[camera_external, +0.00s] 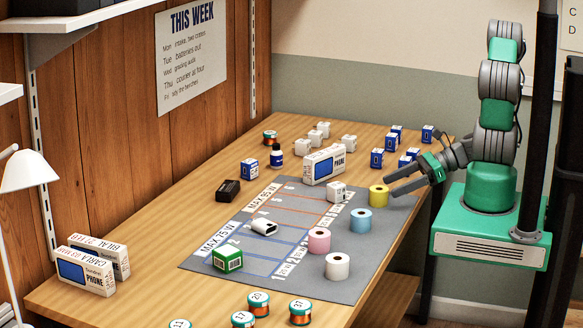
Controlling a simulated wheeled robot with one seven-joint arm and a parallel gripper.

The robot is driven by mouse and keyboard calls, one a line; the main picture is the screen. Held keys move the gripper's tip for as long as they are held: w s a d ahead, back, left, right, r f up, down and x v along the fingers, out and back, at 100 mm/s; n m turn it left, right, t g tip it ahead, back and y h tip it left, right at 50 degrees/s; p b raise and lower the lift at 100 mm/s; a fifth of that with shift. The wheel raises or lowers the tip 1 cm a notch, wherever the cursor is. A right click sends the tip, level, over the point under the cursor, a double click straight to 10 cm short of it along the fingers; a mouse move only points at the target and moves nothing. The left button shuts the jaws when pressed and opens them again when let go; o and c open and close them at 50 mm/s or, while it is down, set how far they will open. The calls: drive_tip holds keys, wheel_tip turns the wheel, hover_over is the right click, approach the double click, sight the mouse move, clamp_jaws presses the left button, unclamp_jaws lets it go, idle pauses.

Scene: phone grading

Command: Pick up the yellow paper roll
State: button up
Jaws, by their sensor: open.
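The yellow paper roll (379,195) stands upright near the right edge of the table, by the far right corner of the grey mat (342,286). My gripper (387,184) is open, with its two dark fingers pointing left toward the roll. The fingertips appear close to the roll's right side and top. I cannot tell whether they touch it, or how far in front of or behind it they are. The roll is mostly visible and nothing is held.
Blue (361,220), pink (319,240) and white (337,266) paper rolls stand in a row nearer the front.

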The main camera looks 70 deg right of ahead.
sight(378, 194)
drive_tip(key=x, duration=0.3)
drive_tip(key=b+x, duration=0.1)
drive_tip(key=x, duration=0.2)
drive_tip(key=shift+s+d+f, duration=0.1)
drive_tip(key=shift+d+f, duration=0.1)
drive_tip(key=shift+f, duration=0.2)
drive_tip(key=c, duration=1.5)
